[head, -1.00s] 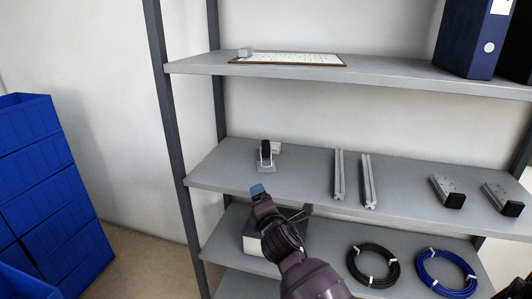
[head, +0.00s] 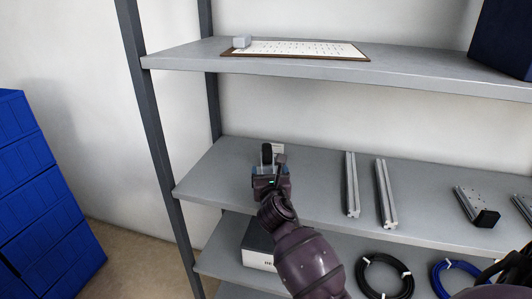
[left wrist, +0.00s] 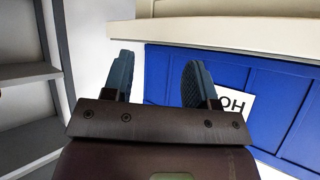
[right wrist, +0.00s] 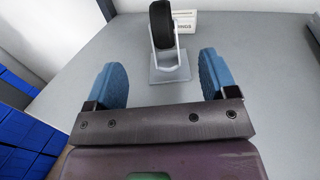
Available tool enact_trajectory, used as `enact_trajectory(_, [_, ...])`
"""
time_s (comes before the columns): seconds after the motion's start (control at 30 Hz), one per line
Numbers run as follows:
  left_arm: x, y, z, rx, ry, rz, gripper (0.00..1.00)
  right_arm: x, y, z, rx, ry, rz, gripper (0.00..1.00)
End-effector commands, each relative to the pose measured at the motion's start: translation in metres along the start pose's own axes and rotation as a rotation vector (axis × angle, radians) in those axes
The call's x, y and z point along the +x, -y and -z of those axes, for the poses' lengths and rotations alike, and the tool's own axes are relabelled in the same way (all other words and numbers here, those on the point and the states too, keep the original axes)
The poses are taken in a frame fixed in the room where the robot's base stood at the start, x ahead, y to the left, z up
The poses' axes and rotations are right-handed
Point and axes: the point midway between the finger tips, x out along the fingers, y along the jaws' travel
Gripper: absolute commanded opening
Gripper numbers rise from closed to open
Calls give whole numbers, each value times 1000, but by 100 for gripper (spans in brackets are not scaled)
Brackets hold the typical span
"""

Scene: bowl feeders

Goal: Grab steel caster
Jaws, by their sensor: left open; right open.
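The steel caster (right wrist: 169,68) stands on the middle shelf, with a black wheel and a bright metal fork and plate. In the right wrist view it is just beyond the fingertips, a little right of the middle between them. In the head view its wheel (head: 267,152) shows beyond my right gripper (head: 268,172), which hides its lower part. My right gripper (right wrist: 162,80) is open and empty, its blue fingers apart, close over the shelf.
A small white label card (right wrist: 182,22) stands behind the caster. Metal profiles (head: 384,195) lie to the right on the same shelf (head: 320,180). The upper shelf (head: 190,55) runs above. Blue bins (head: 40,200) are stacked at the left.

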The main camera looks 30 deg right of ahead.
Motion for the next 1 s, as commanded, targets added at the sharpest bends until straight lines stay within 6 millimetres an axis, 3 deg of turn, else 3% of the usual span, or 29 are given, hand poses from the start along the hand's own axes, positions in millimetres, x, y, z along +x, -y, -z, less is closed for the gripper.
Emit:
enact_trajectory(0.17, [-3,2,-10,1,19,3,53,13,0,0,0,0,0,79])
enact_trajectory(0.4, [-5,4,-26,5,45,6,53,46,0,1,0,-1,-1,79])
enact_trajectory(0.67, [-2,3,-24,5,38,4,53,62,0,-1,2,0,-1,79])
enact_trajectory(1.0, [3,1,-24,3,31,2,53,102,3,-4,1,-1,0,79])
